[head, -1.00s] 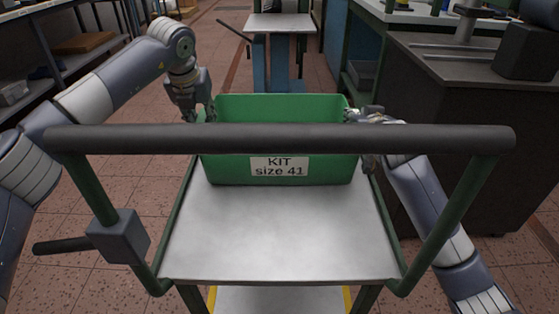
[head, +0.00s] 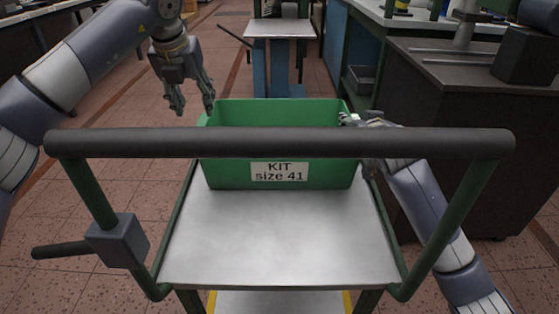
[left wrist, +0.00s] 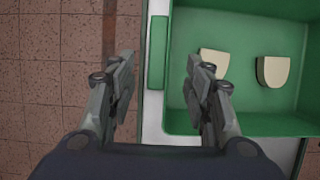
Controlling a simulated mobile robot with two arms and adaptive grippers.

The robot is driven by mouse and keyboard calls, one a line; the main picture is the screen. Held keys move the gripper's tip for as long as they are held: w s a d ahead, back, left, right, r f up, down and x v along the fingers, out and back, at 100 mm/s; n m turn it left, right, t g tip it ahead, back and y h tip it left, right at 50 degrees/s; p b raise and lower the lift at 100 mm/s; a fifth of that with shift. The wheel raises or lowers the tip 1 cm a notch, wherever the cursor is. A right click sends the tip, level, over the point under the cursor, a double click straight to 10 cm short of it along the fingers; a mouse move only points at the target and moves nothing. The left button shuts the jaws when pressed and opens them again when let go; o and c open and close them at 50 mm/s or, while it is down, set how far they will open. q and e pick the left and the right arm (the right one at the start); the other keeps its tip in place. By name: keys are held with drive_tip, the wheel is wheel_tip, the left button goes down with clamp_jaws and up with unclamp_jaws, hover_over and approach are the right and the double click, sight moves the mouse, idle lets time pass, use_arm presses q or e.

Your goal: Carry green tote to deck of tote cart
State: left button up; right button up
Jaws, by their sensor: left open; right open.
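The green tote (head: 232,176), labelled "KIT size 41", sits upright at the far end of the deck (head: 280,240) of the tote cart, behind the cart's dark handle bar. It also shows in the left wrist view (left wrist: 240,122), with two pale pieces inside. My left gripper (head: 193,108) is open and empty, above and left of the tote's left side. In the left wrist view its fingers (left wrist: 160,75) are apart on either side of the tote's left edge. My right gripper (head: 352,122) is open at the tote's right side, partly hidden by the handle bar.
The handle bar (head: 280,142) crosses in front of the tote. A dark cabinet (head: 450,140) stands close on the right. A small stand with a pale top (head: 280,29) is beyond the cart. Tiled floor (head: 130,160) is free on the left.

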drive_tip(key=shift+s+r, duration=0.1)
drive_tip(key=shift+s, duration=0.15)
use_arm(q)
drive_tip(key=shift+v, duration=1.55)
use_arm(e)
drive_tip(key=v, duration=0.7)
